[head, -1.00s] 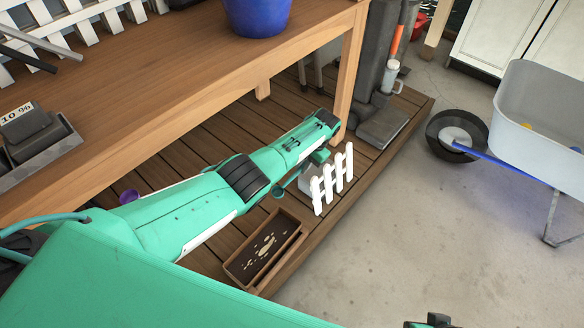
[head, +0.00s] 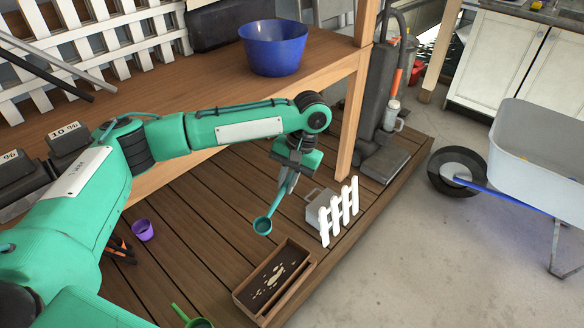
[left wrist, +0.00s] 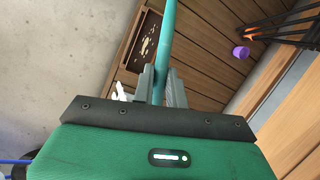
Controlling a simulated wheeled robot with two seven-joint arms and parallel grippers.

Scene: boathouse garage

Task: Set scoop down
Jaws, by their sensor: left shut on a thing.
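My left gripper (head: 288,184) is shut on the teal scoop (head: 262,225), whose bowl hangs down in the head view. The scoop is in the air above the wooden deck, near a brown planter box (head: 248,297) with dark soil and pale bits in it. In the left wrist view the scoop's handle (left wrist: 166,50) runs up from between the fingers (left wrist: 162,88), and the planter box (left wrist: 128,57) shows to its left. The bowl is out of that view. My right gripper is not in view.
A small white picket fence (head: 338,213) and a grey box (head: 313,208) stand beside the planter. A purple cup (head: 142,230) and a green scoop (head: 195,322) are on the deck (head: 190,245). A wooden bench (head: 330,60) with a blue bowl (head: 274,50) stands behind.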

